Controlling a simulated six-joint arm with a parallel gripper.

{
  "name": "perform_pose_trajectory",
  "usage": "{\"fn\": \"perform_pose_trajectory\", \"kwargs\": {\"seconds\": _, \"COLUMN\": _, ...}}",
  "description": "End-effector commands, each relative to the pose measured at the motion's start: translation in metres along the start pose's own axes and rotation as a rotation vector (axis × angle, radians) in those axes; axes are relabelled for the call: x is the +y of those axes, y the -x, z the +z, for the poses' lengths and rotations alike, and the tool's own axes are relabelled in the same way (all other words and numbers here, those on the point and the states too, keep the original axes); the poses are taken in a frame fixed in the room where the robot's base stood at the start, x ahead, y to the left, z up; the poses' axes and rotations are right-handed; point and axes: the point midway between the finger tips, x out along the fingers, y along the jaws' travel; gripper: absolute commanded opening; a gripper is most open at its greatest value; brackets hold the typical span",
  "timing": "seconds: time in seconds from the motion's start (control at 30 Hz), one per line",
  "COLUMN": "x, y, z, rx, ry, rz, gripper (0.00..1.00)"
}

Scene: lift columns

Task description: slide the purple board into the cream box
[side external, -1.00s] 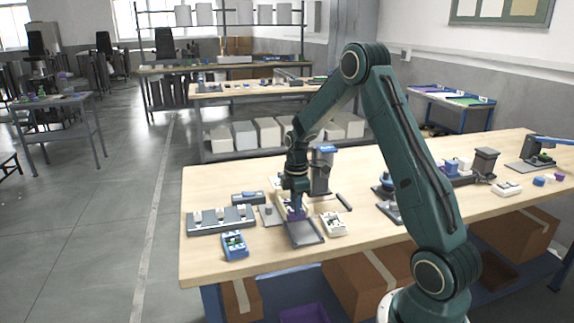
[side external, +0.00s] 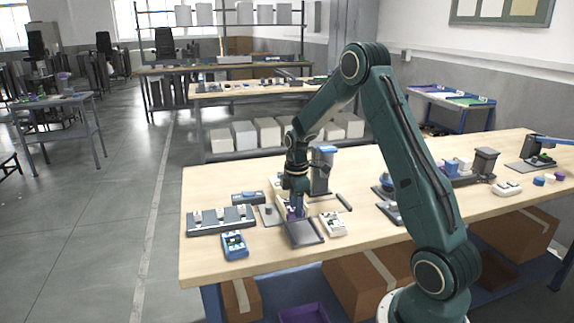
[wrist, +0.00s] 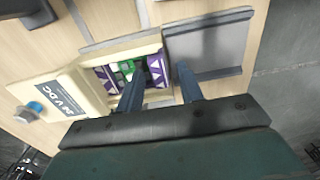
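The cream box (wrist: 120,45) is open and has a "24 V DC" label on its left part in the wrist view. The purple board (wrist: 157,70), with white triangle marks and green parts, lies at least mostly between the cream walls. In the side view its purple edge (side external: 294,214) shows below my gripper (side external: 297,207). In the wrist view my gripper (wrist: 159,74) has its two blue fingers apart, the left one over the board and the right one beside its right end. Whether they grip it is not clear, and the left finger hides part of it.
A grey tray (wrist: 212,48) lies right of the box. A white module (side external: 333,224), a blue device (side external: 235,245) and a dark rail with pale blocks (side external: 215,221) stand around it. A grey post with a blue top (side external: 321,168) rises behind. The table's front strip is clear.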

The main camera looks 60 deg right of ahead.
Motion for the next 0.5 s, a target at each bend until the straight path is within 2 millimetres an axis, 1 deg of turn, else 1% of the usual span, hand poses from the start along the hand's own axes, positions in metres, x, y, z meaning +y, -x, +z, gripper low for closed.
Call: {"fn": "perform_pose_trajectory", "kwargs": {"seconds": 0.5, "x": 0.001, "y": 0.023, "z": 0.000, "rx": 0.000, "ry": 0.000, "rz": 0.002, "gripper": 0.37}}
